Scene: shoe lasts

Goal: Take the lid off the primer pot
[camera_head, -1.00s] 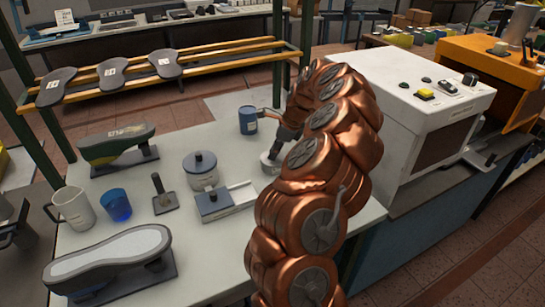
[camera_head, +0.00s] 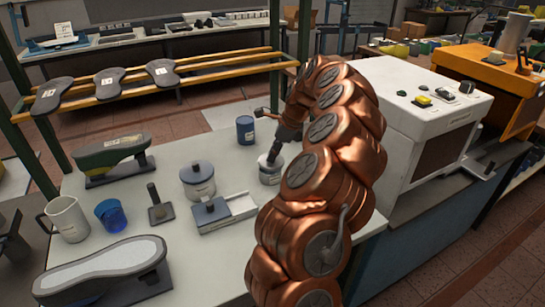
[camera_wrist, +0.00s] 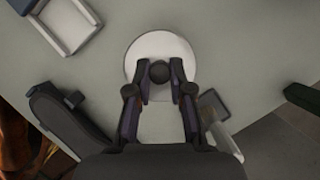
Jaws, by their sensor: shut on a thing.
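A small round white pot (camera_head: 270,173) stands on the grey table, directly below my gripper in the head view. My gripper (camera_head: 271,159) points down at its top. In the wrist view a pale round lid (camera_wrist: 160,46) lies under my gripper (camera_wrist: 159,78). The fingers are shut on the lid's dark knob (camera_wrist: 159,71). I cannot tell whether the lid is seated on the pot or slightly raised. A second, larger pot (camera_head: 199,188) with a grey-blue knobbed lid stands to the left. Its label is too small to read.
A blue mug (camera_head: 245,130) stands behind the white pot. A flat tray with a blue block (camera_head: 212,213) lies in front of it. A blue cup (camera_head: 111,215), a white jug (camera_head: 66,219) and shoe lasts (camera_head: 113,155) are at left. A white machine (camera_head: 440,120) stands close at right.

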